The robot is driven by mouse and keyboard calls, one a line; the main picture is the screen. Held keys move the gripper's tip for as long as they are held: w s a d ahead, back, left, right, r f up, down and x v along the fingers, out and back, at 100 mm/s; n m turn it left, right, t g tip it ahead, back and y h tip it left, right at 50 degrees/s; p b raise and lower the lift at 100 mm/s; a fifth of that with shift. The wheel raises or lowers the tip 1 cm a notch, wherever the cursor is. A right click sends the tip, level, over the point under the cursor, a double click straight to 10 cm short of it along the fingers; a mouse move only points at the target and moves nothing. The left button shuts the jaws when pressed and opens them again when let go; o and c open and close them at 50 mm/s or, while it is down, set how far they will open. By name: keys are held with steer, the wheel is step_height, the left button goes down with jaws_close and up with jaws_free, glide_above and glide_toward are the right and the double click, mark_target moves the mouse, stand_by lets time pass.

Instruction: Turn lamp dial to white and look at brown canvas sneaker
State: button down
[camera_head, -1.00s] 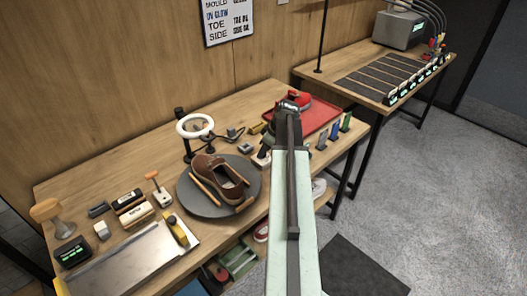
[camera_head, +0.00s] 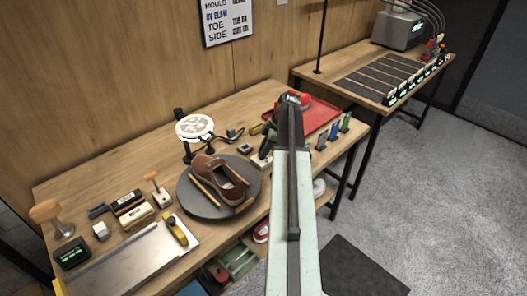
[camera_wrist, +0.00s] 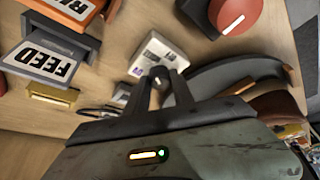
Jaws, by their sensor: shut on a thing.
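The brown sneaker (camera_head: 226,178) rests on a dark round turntable (camera_head: 191,205), with tan sticks beside it. The ring lamp (camera_head: 193,127) stands behind it on a black post, its disc showing a pale pattern. A small white box with a dark round dial (camera_wrist: 157,76) is in the middle of the wrist view. My gripper (camera_wrist: 163,88) is shut on the dial, with its fingertips at either side of it. The dial's setting is hidden. In the head view my arm covers much of that area. Part of the sneaker also shows at the right of the wrist view (camera_wrist: 275,104).
A red tray (camera_head: 322,117) lies right of my arm. Boxes, one marked FEED (camera_wrist: 50,64), and a red round object (camera_wrist: 236,14) surround the dial. Brushes (camera_head: 128,203) and a metal plate (camera_head: 130,262) are at the left. A second table (camera_head: 340,66) stands behind right.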

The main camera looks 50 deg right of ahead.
stand_by(0.3)
steer(key=c, duration=1.1)
jaws_free()
steer(key=p+v, duration=0.7)
steer(key=shift+s+d+r, duration=0.1)
steer(key=shift+r, duration=0.3)
